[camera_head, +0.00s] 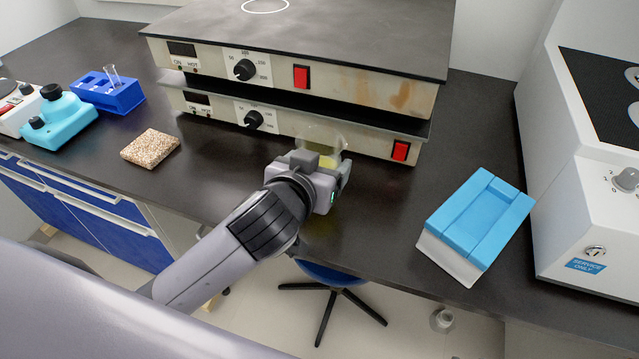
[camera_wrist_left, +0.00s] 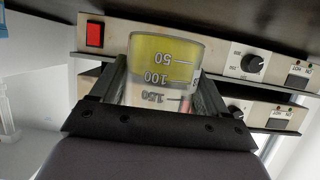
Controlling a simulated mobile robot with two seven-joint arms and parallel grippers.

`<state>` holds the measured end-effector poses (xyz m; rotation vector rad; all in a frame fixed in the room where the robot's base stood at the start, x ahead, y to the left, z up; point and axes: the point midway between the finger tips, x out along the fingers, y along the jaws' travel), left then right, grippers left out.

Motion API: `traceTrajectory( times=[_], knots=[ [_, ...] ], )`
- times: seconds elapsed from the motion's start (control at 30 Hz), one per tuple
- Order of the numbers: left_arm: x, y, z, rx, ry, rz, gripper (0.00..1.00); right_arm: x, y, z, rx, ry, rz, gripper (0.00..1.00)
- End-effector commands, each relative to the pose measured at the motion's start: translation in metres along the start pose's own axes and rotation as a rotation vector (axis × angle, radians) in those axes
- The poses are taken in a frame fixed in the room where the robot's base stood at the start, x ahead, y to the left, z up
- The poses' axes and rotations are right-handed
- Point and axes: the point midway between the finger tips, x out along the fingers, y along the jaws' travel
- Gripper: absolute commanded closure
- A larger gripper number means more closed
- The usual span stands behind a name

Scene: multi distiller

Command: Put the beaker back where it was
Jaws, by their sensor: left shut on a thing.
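A clear beaker (camera_head: 328,143) holding yellow liquid is in front of the two stacked hot plates (camera_head: 290,142) in the head view. My left gripper (camera_head: 325,168) is shut on it, and its body hides the lower part. In the left wrist view, which is upside down, the graduated beaker (camera_wrist_left: 167,62) sits between the two fingers of my left gripper (camera_wrist_left: 160,92). I cannot tell whether the beaker touches the bench. My right gripper is not in view.
A blue-topped box (camera_head: 478,218) lies to the right, beside a white machine (camera_head: 585,215). A speckled block (camera_head: 150,147), a blue tube rack (camera_head: 107,92) and a turquoise device (camera_head: 62,121) are on the left. The dark bench (camera_head: 215,185) is clear between them.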

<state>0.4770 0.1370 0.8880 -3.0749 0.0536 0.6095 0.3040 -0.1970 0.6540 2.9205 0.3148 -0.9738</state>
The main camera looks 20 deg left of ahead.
Motion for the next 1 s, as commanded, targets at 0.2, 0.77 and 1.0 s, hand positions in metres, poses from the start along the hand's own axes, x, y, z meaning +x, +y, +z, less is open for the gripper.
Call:
traceTrajectory(
  times=[0.2,0.77,1.0],
  knots=[
    [0.01,-0.001,0.025,0.003,-0.004,-0.002,0.69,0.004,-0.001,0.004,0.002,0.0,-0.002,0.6],
    [0.017,0.0,0.042,0.0,-0.001,0.0,0.15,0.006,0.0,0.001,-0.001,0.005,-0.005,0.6],
    [0.017,0.0,0.042,0.001,-0.001,0.0,0.0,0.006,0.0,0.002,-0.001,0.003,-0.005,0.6]
  ],
)
